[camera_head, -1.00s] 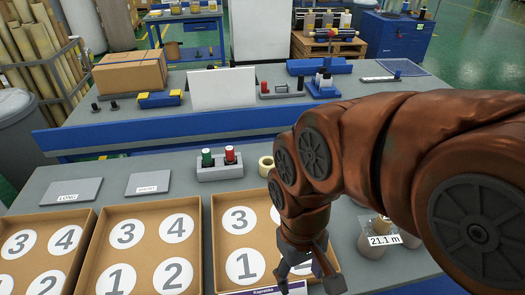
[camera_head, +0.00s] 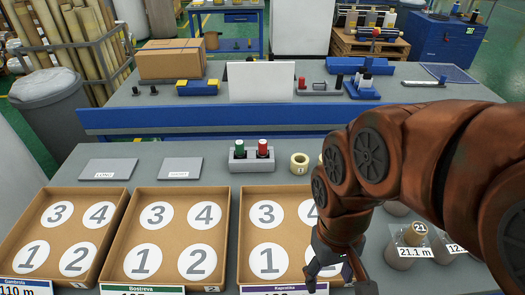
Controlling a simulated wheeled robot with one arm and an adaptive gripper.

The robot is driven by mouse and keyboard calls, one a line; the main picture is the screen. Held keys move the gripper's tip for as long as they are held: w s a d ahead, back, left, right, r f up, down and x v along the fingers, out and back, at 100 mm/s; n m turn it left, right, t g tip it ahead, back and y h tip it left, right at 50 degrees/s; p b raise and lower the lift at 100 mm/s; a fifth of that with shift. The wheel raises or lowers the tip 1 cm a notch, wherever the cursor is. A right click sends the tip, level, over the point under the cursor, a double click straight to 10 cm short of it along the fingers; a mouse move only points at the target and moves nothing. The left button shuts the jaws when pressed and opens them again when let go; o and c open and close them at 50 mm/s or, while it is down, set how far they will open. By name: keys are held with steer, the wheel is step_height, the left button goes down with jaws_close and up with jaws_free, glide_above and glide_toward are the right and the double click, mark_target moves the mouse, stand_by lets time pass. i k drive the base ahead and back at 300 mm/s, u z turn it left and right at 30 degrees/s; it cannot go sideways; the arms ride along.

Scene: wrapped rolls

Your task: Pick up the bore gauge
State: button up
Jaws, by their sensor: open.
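No thing in the head view can be told for certain as the bore gauge. A long, thin grey tool with a dark upright knob (camera_head: 425,84) lies at the right of the far table; it is too small to identify. My gripper (camera_head: 338,285) points down over the right cardboard tray (camera_head: 236,235) on the near table. Its fingers are spread apart, and I see nothing between them. My arm hides part of the near table's right side.
Two more numbered trays (camera_head: 128,240) stand to the left. A grey holder with green and red caps (camera_head: 252,158) and a pale roll (camera_head: 299,163) sit behind them. Rolls with length labels (camera_head: 412,240) stand right of my arm. A white panel (camera_head: 262,82) stands on the far table.

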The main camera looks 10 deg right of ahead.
mark_target(262, 153)
steer(key=z, duration=0.1)
steer(key=k, duration=1)
steer(key=u, duration=0.9)
steer(key=i, duration=1.1)
steer(key=z, duration=0.45)
